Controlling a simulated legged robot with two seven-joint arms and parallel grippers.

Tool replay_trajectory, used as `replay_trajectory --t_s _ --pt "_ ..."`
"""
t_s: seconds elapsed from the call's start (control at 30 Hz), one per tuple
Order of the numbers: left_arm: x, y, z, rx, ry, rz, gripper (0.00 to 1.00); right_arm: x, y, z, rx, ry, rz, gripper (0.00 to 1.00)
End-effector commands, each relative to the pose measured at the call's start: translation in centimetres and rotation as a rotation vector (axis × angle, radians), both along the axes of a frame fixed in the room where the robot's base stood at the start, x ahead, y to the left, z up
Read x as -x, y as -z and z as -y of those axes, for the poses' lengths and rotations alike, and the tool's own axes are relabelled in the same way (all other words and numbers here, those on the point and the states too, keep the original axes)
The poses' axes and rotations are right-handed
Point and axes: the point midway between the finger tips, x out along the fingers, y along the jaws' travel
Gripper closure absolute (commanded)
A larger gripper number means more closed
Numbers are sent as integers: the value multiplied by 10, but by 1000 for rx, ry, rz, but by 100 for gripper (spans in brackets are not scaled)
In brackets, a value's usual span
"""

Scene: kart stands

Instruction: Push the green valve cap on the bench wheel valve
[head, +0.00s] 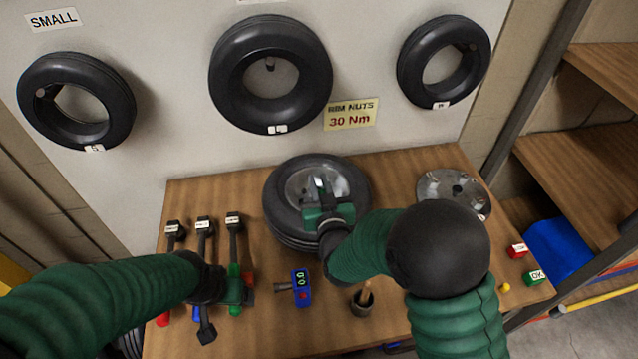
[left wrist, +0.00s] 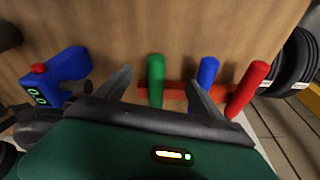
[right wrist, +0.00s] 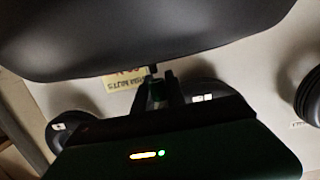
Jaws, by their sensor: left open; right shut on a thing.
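The bench wheel (head: 279,226), a black tyre on a grey rim, lies flat on the wooden bench. My right gripper (head: 322,187) is over its rim in the head view. In the right wrist view its fingers (right wrist: 163,88) are shut on a small green piece (right wrist: 155,93), which looks like the valve cap, beside a dark stem at the tyre's edge. The valve is hidden in the head view. My left gripper (head: 247,288) is open over the tool handles at the bench's left. In the left wrist view a green handle (left wrist: 156,72) shows between its fingers, not visibly gripped.
A blue digital gauge (head: 301,287) and a dark cup (head: 362,302) stand in front of the wheel. A metal disc (head: 452,188) lies to the right, with red (head: 517,250) and green (head: 535,277) buttons. Tyres (head: 270,115) hang on the wall behind.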

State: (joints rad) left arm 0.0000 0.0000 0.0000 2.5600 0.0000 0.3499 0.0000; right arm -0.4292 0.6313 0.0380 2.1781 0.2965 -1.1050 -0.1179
Motion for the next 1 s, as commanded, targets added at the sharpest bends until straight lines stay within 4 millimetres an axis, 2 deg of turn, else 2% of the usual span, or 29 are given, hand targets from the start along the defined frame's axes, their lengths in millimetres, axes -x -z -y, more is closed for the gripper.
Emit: replay_trajectory --t_s 0.97,1.0 --pt "0 24 0 0 0 0 23 0 26 0 0 0 0 100" --pt "0 23 0 0 0 0 23 0 25 0 0 0 1 82"
